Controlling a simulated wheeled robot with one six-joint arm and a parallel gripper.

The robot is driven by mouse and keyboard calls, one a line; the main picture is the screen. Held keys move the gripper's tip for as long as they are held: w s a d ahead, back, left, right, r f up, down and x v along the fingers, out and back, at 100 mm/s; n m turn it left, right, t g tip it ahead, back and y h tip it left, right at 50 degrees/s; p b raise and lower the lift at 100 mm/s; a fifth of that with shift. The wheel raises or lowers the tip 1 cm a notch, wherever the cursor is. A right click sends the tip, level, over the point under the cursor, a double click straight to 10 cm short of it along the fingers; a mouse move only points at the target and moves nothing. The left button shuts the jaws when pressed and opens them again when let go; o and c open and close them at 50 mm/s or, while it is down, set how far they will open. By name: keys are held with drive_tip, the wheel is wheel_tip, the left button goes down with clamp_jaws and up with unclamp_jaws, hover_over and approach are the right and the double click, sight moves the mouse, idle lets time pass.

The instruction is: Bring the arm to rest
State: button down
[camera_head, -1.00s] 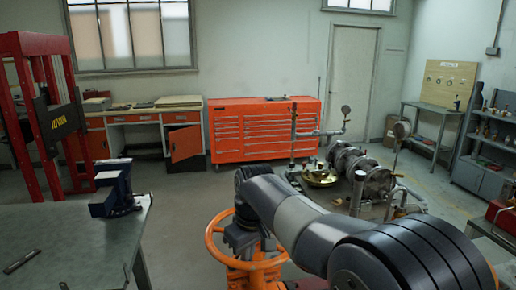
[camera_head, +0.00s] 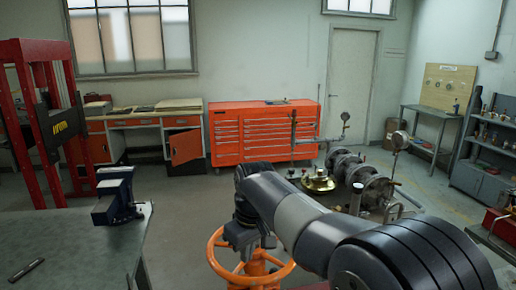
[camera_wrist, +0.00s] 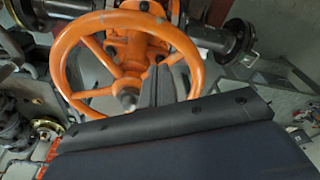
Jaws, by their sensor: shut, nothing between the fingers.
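The orange handwheel (camera_head: 215,262) of the gate valve stands at the lower middle of the head view, partly hidden by my arm. In the wrist view its rim (camera_wrist: 73,79), spokes and hub show upright in the picture behind my fingers. My gripper (camera_wrist: 155,86) is shut and empty, its dark fingers overlapping the wheel's lower right part near the hub. In the head view my gripper (camera_head: 246,240) hangs above the wheel at the far end of my arm. Any gap between fingertips and wheel is hard to judge.
A grey bench (camera_head: 75,250) with a blue vise (camera_head: 116,197) stands at left, near a red press (camera_head: 40,50). Pipework with flanges (camera_head: 372,190) and a brass part (camera_head: 318,181) lie beyond my arm. An orange tool cabinet (camera_head: 262,130) lines the back wall. Open floor lies between.

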wheel_tip(320, 180, down, 7)
drive_tip(key=b, duration=0.7)
drive_tip(key=w+d+b, duration=0.1)
drive_tip(key=d, duration=0.5)
drive_tip(key=shift+w+d+r, duration=0.15)
drive_tip(key=shift+w+d, duration=0.05)
drive_tip(key=shift+d, duration=0.1)
drive_tip(key=shift+s, duration=0.1)
